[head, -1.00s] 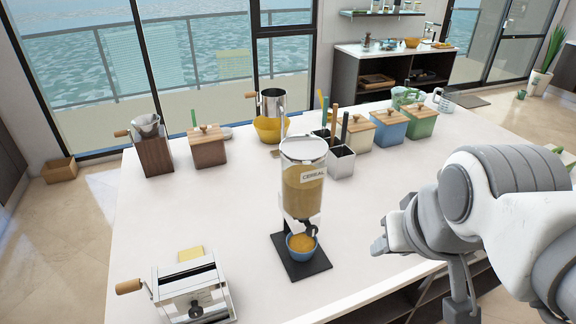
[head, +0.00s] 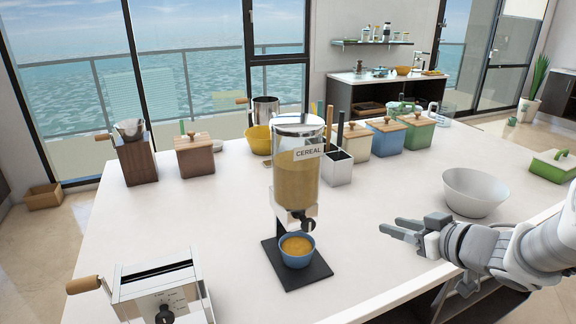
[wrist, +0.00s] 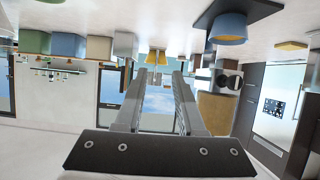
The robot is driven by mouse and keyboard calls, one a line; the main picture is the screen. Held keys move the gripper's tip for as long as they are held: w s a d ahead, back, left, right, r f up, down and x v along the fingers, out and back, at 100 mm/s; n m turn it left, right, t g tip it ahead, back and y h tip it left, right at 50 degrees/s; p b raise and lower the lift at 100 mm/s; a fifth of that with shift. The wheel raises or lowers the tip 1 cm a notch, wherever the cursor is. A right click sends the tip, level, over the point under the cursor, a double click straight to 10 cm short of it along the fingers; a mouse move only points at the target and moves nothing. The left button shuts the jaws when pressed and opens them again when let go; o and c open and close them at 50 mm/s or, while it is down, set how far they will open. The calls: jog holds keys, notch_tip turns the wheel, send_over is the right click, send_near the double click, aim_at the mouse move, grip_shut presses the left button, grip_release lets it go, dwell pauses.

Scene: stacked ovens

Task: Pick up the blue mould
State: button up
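The blue mould (head: 297,252), a small round cup filled with something orange-yellow, stands on the black base (head: 318,272) of the cereal dispenser (head: 297,182), under its spout. My gripper (head: 390,230) is to the right of the mould, apart from it, pointing left above the counter. In the wrist view, which is upside down, the two fingers (wrist: 155,80) are spread with an empty gap between them. The mould (wrist: 229,28) shows there at the upper right, outside the gap, on the black base (wrist: 258,10).
A white bowl (head: 474,191) stands on the counter right behind my gripper. A silver crank machine (head: 158,292) is at the front left. Wooden-lidded boxes (head: 386,138) and a utensil holder (head: 337,168) stand behind the dispenser. The counter between gripper and mould is clear.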

jog(key=s+a+f+n+g+y+b, duration=0.1)
jog(key=s+a+f+g+y, duration=0.15)
jog(key=a+f+y, duration=0.2)
jog(key=b, duration=0.4)
send_near(302, 238)
jog(key=shift+w+a+t+h, duration=0.3)
jog(key=shift+a+t, duration=0.15)
jog(key=shift+a, duration=0.25)
jog(key=b+x, duration=0.2)
jog(key=x, duration=0.3)
jog(key=shift+d+f+b, duration=0.1)
jog(key=shift+f+b, duration=0.05)
jog(key=shift+b, duration=0.2)
grip_shut()
jog(key=shift+s+f, duration=0.1)
jog(key=shift+f, duration=0.05)
